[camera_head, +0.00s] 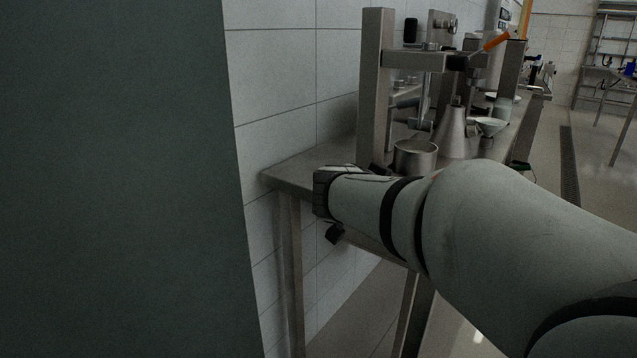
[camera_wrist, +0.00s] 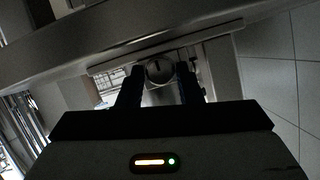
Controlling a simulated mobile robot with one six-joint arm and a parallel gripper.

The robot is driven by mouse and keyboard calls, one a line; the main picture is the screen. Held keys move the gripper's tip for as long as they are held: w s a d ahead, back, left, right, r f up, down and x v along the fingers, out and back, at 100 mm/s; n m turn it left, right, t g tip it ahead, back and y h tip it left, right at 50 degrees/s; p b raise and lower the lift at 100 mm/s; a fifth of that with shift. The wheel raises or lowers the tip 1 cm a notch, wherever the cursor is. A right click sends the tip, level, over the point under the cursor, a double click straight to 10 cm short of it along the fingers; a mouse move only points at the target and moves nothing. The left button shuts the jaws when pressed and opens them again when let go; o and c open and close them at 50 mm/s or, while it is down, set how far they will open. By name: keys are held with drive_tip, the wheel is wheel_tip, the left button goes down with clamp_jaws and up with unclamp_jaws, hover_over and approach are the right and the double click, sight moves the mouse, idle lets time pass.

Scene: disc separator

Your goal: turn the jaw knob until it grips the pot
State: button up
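In the wrist view, a round metal knob (camera_wrist: 159,72) with a dark slot-like mark shows between the two dark fingers of my gripper (camera_wrist: 160,76). The fingers stand apart on either side of the knob, with a thin gap seeming to show. Contact is hard to judge in the dim light. In the head view, an open metal pot (camera_head: 415,158) stands upright near the bench's near end, just beyond my wrist. My fingers and the knob are hidden there behind my own arm. The jaw's hold on the pot cannot be made out.
The steel bench (camera_head: 290,178) runs along the tiled wall. A metal post and frame (camera_head: 375,85) rise beside the pot. A conical metal vessel (camera_head: 453,135), a funnel (camera_head: 489,127) and an orange-handled lever (camera_head: 491,44) are behind. Open floor lies to the right.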

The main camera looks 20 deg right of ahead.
drive_tip(key=c, duration=0.5)
drive_tip(key=shift+a, duration=0.25)
drive_tip(key=shift+c, duration=0.3)
drive_tip(key=shift+d, duration=0.2)
drive_tip(key=shift+f+b, duration=0.1)
drive_tip(key=shift+b, duration=0.25)
drive_tip(key=n+b, duration=0.1)
drive_tip(key=n+g+h+b, duration=0.1)
drive_tip(key=n, duration=0.1)
drive_tip(key=shift+w+a+f+g+b, duration=0.1)
drive_tip(key=shift+w+g+b, duration=0.05)
drive_tip(key=shift+g+b, duration=0.2)
drive_tip(key=shift+w+a+n+g+h+b, duration=0.1)
drive_tip(key=shift+n+g+h+b, duration=0.55)
drive_tip(key=shift+n, duration=0.45)
drive_tip(key=shift+n+g+h+b, duration=0.4)
drive_tip(key=shift+n+h, duration=0.25)
drive_tip(key=shift+n, duration=0.45)
